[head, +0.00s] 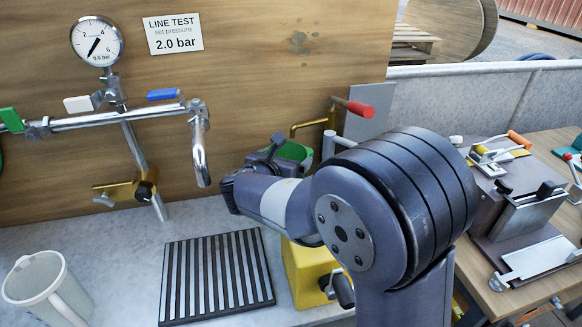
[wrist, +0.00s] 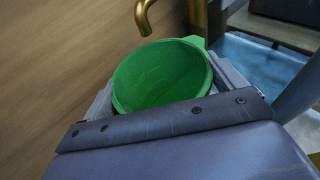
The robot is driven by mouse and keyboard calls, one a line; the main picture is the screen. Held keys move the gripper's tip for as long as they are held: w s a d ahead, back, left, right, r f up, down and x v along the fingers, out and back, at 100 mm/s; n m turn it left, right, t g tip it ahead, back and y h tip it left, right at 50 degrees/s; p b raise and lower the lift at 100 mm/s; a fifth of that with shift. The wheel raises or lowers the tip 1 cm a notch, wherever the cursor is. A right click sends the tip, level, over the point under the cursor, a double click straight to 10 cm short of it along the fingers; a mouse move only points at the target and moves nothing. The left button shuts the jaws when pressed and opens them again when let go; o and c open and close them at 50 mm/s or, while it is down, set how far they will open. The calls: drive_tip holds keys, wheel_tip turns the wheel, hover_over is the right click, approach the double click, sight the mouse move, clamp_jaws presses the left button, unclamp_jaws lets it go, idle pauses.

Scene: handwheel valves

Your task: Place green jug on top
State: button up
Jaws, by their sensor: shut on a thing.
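The green jug (head: 297,152) is mostly hidden behind my gripper (head: 272,155) in the head view. In the wrist view the jug (wrist: 160,75) stands out clearly, with its open mouth towards the camera and its inside looking empty. My gripper's two fingers lie on either side of the jug and are shut on it. A brass spout (wrist: 145,18) is just beyond the jug's rim in the wrist view. A yellow block (head: 305,268) is below the jug in the head view, partly hidden by my arm. Whether the jug touches anything below cannot be told.
A slatted drain grate (head: 217,277) lies on the grey counter, with a white jug (head: 48,288) to its left. Pipework with a steel spout (head: 199,150) and a gauge (head: 97,41) is on the wooden wall. A red-handled brass tap (head: 352,107) is behind my arm.

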sight(293, 158)
drive_tip(key=shift+w+d+f, duration=0.1)
drive_tip(key=shift+w+f, duration=0.1)
drive_tip(key=shift+f, duration=0.4)
drive_tip(key=shift+w+d+f, duration=0.1)
drive_tip(key=shift+w+f, duration=0.1)
drive_tip(key=shift+f, duration=0.4)
drive_tip(key=x, duration=0.3)
drive_tip(key=shift+w, duration=0.2)
drive_tip(key=shift+f, duration=0.25)
drive_tip(key=o, duration=1.1)
drive_tip(key=shift+s, duration=0.1)
